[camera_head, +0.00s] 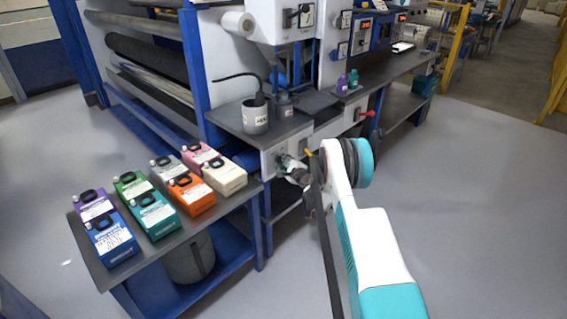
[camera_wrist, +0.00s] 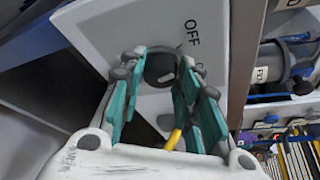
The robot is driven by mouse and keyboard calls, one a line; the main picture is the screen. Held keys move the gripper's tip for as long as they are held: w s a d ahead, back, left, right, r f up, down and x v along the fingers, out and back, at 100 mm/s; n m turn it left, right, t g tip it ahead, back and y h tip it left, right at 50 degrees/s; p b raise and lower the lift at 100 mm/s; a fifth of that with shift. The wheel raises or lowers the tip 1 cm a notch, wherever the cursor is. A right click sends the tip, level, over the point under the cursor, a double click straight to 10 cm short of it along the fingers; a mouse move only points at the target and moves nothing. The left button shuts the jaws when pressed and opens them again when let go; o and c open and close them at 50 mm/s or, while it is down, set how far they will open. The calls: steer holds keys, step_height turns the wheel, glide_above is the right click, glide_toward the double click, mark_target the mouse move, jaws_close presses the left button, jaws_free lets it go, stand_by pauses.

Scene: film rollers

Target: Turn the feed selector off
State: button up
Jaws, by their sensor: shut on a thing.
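The feed selector is a dark round knob (camera_wrist: 160,66) on a white panel (camera_wrist: 100,32) in the wrist view. An OFF label (camera_wrist: 192,33) is printed above and right of the knob. Another label is partly hidden behind the right finger. My gripper (camera_wrist: 160,74) has its teal-padded fingers on both sides of the knob and is shut on it. The fingers hide part of the knob, so its pointing direction is unclear. In the head view my gripper (camera_head: 293,170) is at the white panel below the dark worktop, and the knob cannot be made out there.
A bench (camera_head: 248,198) of several coloured canisters stands left of my arm. A grey cup (camera_head: 254,121) sits on the worktop (camera_head: 225,118) above the panel. A red-handled lever (camera_head: 371,113) is farther right. Open grey floor (camera_head: 470,200) lies on the right.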

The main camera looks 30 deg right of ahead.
steer(key=shift+f+n+t, duration=0.1)
steer(key=shift+n+t, duration=0.3)
steer(key=shift+n, duration=0.4)
steer(key=o, duration=1.1)
steer(key=shift+a, duration=0.1)
steer(key=shift+c, duration=0.2)
steer(key=shift+s, duration=0.1)
steer(key=s+r, duration=0.1)
steer(key=s, duration=1)
steer(key=shift+s+r, duration=0.3)
steer(key=shift+s, duration=0.05)
steer(key=shift+a, duration=0.1)
